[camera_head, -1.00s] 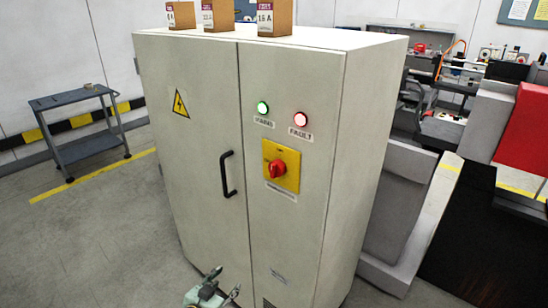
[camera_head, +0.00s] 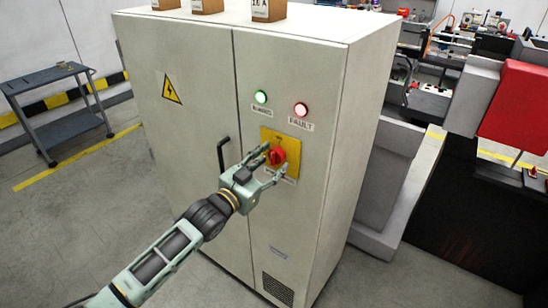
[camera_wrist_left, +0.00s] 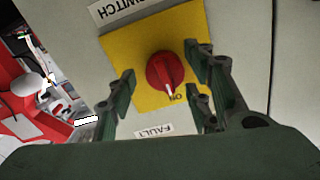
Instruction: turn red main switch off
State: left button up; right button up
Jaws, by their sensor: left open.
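The red main switch (camera_head: 277,156) is a round red knob on a yellow plate (camera_head: 291,143) on the front of the grey cabinet. In the left wrist view the red knob (camera_wrist_left: 165,71) sits on its yellow plate (camera_wrist_left: 130,45), and its white mark points at the word ON. My left gripper (camera_head: 270,163) is open in front of the knob. In the left wrist view its fingers (camera_wrist_left: 162,85) stand on either side of the knob, apart from it. Its fingers partly cover the plate in the head view. My right gripper is not in view.
A green lamp (camera_head: 261,97) and a red FAULT lamp (camera_head: 301,109) glow above the switch. A black door handle (camera_head: 224,153) is to its left. Boxes (camera_head: 269,10) stand on the cabinet top (camera_head: 320,20). A cart (camera_head: 58,105) is at the left.

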pick_arm(q)
jog(key=shift+x, duration=0.8)
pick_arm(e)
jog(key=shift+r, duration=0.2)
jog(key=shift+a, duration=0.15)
pick_arm(q)
jog(key=c, duration=1.1)
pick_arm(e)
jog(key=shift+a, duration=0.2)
